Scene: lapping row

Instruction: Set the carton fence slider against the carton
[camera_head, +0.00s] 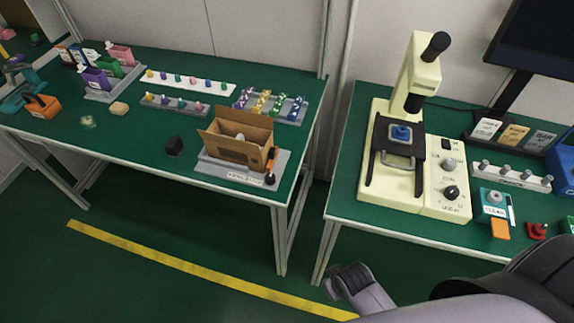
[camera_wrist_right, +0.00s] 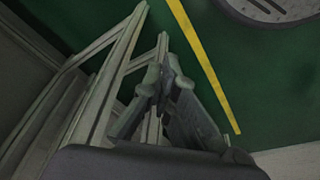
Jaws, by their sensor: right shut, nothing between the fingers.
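An open brown cardboard carton (camera_head: 238,140) stands on a grey base plate (camera_head: 212,168) near the right front of the left table. Its flaps are up and a pale item shows inside. An orange upright piece with a black knob (camera_head: 270,178), apparently the fence slider, is at the carton's right front corner; I cannot tell whether it touches the carton. My right gripper (camera_wrist_right: 165,68) is shut and empty in the wrist view, over the floor by table legs, away from the carton. In the head view my right arm is low at the bottom, right of the carton. My left gripper is out of view.
Racks of coloured pieces (camera_head: 270,105) stand behind the carton. The right table holds a cream lapping machine (camera_head: 410,180). A gap separates the tables, and a yellow line (camera_head: 190,266) crosses the clear floor.

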